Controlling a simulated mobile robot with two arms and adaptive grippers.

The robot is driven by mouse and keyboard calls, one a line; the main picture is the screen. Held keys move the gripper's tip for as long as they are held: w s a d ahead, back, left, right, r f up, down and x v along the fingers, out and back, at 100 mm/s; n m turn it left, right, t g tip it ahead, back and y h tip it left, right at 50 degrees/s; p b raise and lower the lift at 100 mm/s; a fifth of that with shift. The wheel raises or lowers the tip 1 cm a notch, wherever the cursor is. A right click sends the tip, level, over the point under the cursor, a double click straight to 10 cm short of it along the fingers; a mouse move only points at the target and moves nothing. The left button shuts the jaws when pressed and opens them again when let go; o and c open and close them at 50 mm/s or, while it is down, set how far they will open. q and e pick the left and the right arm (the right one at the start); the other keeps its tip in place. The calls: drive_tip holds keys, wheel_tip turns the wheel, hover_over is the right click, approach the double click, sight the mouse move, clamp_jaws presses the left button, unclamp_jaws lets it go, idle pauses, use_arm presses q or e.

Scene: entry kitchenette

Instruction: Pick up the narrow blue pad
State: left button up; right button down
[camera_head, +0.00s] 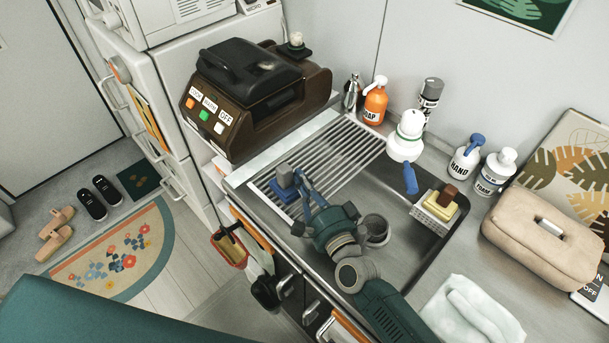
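The narrow blue pad (281,194) is a small dark blue piece over the left part of the ribbed drying rack at the sink. A grey block-like piece shows right above it, and I cannot tell whether that is a fingertip or part of the pad. My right gripper (294,184) reaches in from the lower right, with its blue-grey fingers right at the pad. The fingers overlap in this view, so I cannot tell whether they are closed on the pad or only beside it. My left gripper is not in view.
The sink (395,232) holds a round drain cup (376,229). A caddy with a yellow sponge (441,206) sits at its right edge. An orange soap bottle (376,102) and other bottles stand behind. A brown machine (250,95) stands left of the rack; a beige case (540,235) lies right.

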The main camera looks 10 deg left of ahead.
drive_tip(key=s+a, duration=0.1)
drive_tip(key=s, duration=0.1)
drive_tip(key=s+a, duration=0.3)
drive_tip(key=s, duration=0.1)
drive_tip(key=shift+s+a+p, duration=0.25)
drive_tip(key=shift+s+p, duration=0.15)
